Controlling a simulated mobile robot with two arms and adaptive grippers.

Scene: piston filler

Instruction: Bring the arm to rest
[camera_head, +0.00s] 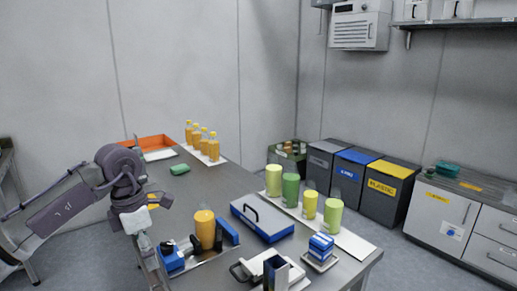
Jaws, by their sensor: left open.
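My left arm comes in from the left, and its purple-grey wrist hangs over the left edge of the grey table (228,178). My left gripper (146,246) points down beside the table's left edge, close to the blue and dark fixture. It is open, and I see nothing held in it; its fingertips are small and hard to make out. My right gripper is not in view.
Near the gripper stand a blue fixture (171,262) and an orange-filled container (205,230). A blue-grey case (262,220), green and yellow cylinders (291,190) and orange bottles (204,141) stand further off. The table's left middle is fairly clear.

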